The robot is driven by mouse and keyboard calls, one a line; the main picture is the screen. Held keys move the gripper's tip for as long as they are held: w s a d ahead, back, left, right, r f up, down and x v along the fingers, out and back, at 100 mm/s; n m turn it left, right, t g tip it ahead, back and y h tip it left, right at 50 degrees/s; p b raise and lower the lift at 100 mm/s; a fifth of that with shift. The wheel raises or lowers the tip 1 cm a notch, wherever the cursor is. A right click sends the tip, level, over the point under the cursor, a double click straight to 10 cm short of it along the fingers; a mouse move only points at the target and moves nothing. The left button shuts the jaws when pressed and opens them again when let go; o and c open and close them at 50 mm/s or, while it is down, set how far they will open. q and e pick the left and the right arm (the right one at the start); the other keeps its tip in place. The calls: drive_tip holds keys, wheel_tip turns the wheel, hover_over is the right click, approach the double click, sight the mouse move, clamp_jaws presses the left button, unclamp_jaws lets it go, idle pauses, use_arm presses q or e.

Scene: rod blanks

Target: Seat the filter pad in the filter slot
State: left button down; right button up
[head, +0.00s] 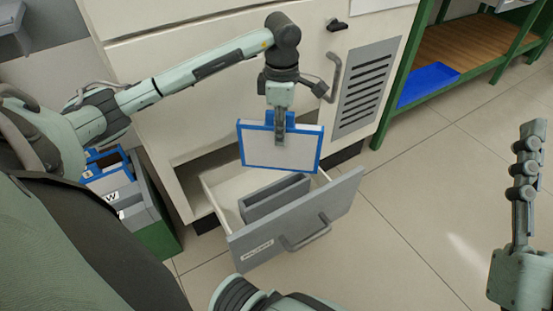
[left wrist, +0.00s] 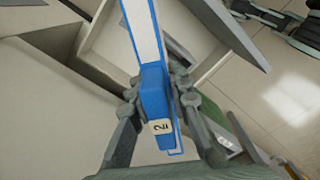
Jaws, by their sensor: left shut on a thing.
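The filter pad (head: 282,150), a white panel in a blue frame, hangs from my left gripper (head: 280,126) above the open drawer. The gripper is shut on the frame's blue top edge. In the left wrist view the pad (left wrist: 152,85) shows edge-on between the fingers, with a tag marked 2. The filter slot appears to be the long grey holder (head: 274,198) inside the drawer. The pad is above and apart from it; the slot's opening is not clearly visible. My right gripper (head: 527,160) is at the far right, away from the drawer; its fingers are unclear.
The drawer front (head: 290,225) with its handle sticks out from the cream cabinet (head: 190,120). A green bin (head: 155,225) with more blue-framed pads stands at the left. A green rack (head: 400,90) with a blue mat stands at the back right. The tiled floor at right is clear.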

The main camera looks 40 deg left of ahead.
sight(276, 156)
use_arm(q)
drive_tip(key=shift+s+a+r+m, duration=0.15)
drive_tip(key=shift+a+r+m, duration=0.25)
drive_tip(key=shift+r, duration=0.15)
drive_tip(key=shift+m, duration=0.3)
wheel_tip(276, 156, down, 6)
drive_tip(key=shift+s+a+r+b, duration=0.1)
drive_tip(key=shift+b, duration=0.25)
wheel_tip(276, 156, down, 4)
drive_tip(key=shift+r+b, duration=0.15)
drive_tip(key=shift+b, duration=0.15)
drive_tip(key=shift+f, duration=0.2)
use_arm(e)
drive_tip(key=shift+s+d+r+t, duration=0.25)
drive_tip(key=shift+s+r+t, duration=0.05)
drive_tip(key=shift+r+t, duration=0.2)
